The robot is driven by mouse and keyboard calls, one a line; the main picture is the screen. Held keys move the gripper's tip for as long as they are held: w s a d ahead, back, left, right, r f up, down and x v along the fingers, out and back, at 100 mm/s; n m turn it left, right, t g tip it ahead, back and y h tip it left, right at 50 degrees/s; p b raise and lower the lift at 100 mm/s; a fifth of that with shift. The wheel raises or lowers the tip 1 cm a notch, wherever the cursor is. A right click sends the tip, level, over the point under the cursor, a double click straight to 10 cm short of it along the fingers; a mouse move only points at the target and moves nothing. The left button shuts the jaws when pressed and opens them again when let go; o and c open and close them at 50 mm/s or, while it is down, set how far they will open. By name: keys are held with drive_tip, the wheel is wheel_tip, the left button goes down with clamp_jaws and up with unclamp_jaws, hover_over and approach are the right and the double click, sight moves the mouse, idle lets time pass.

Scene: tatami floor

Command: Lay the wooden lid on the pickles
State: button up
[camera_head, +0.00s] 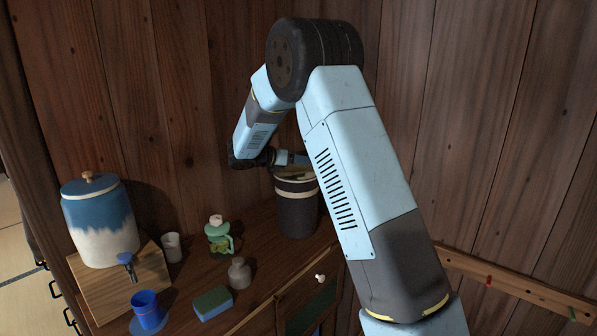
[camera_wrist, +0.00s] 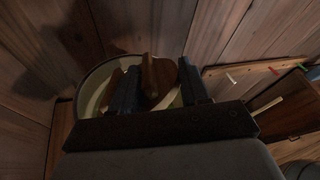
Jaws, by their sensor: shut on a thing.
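The wooden lid (camera_wrist: 168,70) is brown and round with a raised handle bar, seen in the wrist view. My gripper (camera_wrist: 157,88) is shut on its handle, one dark finger on each side. The lid is over the mouth of a dark crock with cream bands (camera_head: 297,211), whose pale rim (camera_wrist: 92,88) shows around it in the wrist view. I cannot tell whether the lid touches anything below. In the head view my gripper (camera_head: 283,158) is at the crock's top, and my arm partly covers it.
A plank wall is close behind the crock.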

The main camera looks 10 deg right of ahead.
sight(298, 170)
drive_tip(key=shift+w+f, duration=0.25)
drive_tip(key=shift+f, duration=1.65)
drive_tip(key=shift+f, duration=0.15)
drive_tip(key=o, duration=1.3)
drive_tip(key=shift+w, duration=0.1)
drive_tip(key=shift+c, duration=0.2)
